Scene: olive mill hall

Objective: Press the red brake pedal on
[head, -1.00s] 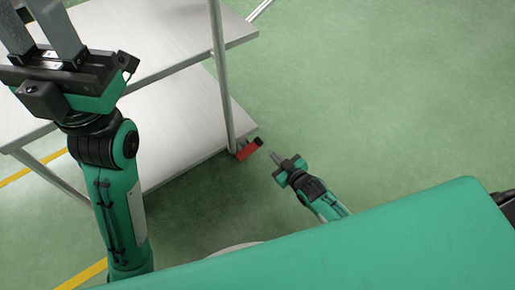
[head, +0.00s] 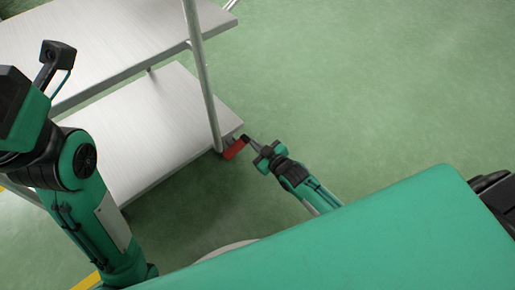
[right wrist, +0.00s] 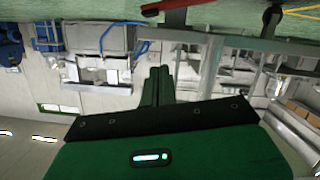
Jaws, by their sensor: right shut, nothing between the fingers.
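The red brake pedal (head: 233,149) sits low at the near right corner of a metal cart, by the foot of its post. It also shows at the top edge of the right wrist view (right wrist: 164,8), where the floor is at the top. My right gripper (head: 248,139) is shut and empty. Its fingertips are at the dark right end of the pedal in the head view; I cannot tell whether they touch it or are above it. In the right wrist view the closed fingers point at the cart side. My left gripper's fingers are out of the picture.
The cart has a lower shelf (head: 150,125) and an upper shelf (head: 110,40), with a grey post (head: 201,80) close beside the pedal. Open green floor (head: 370,90) lies to the right. Machinery and blue items stand farther off in the right wrist view.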

